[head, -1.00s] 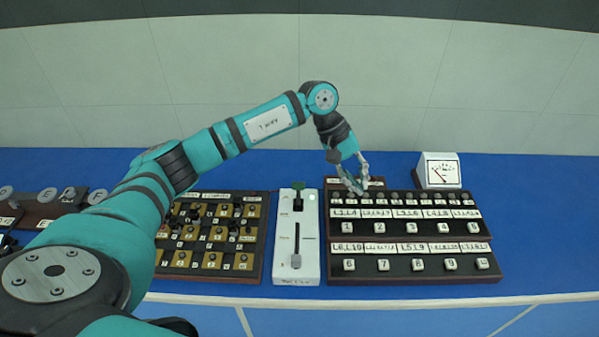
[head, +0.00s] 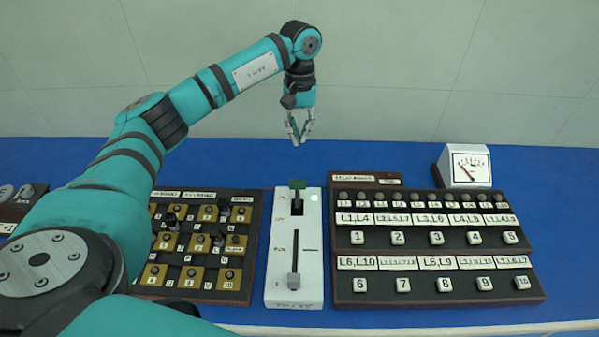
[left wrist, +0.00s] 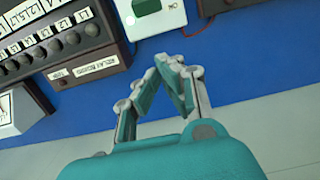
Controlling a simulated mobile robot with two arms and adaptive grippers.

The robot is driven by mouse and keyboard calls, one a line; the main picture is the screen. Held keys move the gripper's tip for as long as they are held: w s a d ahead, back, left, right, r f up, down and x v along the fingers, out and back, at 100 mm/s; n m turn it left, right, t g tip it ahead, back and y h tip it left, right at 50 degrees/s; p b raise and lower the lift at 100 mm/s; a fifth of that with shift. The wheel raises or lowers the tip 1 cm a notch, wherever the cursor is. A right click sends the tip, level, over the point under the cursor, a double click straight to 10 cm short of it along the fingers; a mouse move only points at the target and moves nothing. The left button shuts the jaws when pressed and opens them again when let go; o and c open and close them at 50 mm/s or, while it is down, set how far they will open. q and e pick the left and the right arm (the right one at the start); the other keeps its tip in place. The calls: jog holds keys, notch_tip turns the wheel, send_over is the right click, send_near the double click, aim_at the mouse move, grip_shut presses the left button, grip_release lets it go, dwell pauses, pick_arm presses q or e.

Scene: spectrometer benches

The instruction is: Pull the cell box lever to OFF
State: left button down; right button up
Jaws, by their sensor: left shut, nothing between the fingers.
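The cell box, a narrow white box (head: 312,265), stands on the blue bench between two dark panels. Its green-topped lever (head: 297,184) is at the far end of the upper slot, above the label that appears to read OFF. A grey slider knob (head: 293,281) is near the front of the lower slot. My left gripper (head: 298,143) is shut and empty, pointing down behind and above the lever, apart from it. In the left wrist view, the shut fingers (left wrist: 166,62) are below the white box (left wrist: 161,22) and its green lever top (left wrist: 146,6). My right gripper is not seen.
A brass-plated switch panel (head: 248,270) is left of the box, partly behind my left arm. A relay panel (head: 440,247) with several white buttons is close on the right. A white meter (head: 466,166) stands behind it. Blue bench (head: 365,155) behind the box is clear.

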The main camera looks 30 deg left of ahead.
aim_at(297, 194)
pick_arm(q)
jog(key=s+f+p, duration=0.1)
jog(key=f+p, duration=0.1)
jog(key=s+d+f+p, duration=0.1)
jog(key=f+p, duration=0.1)
jog(key=f, duration=0.1)
jog(key=s+d+f+p, duration=0.1)
jog(key=f+p, duration=0.1)
jog(key=f, duration=0.1)
jog(key=shift+s+d+f, duration=0.1)
jog(key=shift+s+f, duration=0.15)
jog(key=shift+s, duration=0.15)
jog(key=shift+f, duration=0.1)
jog(key=shift+w, duration=0.1)
dwell(0.5)
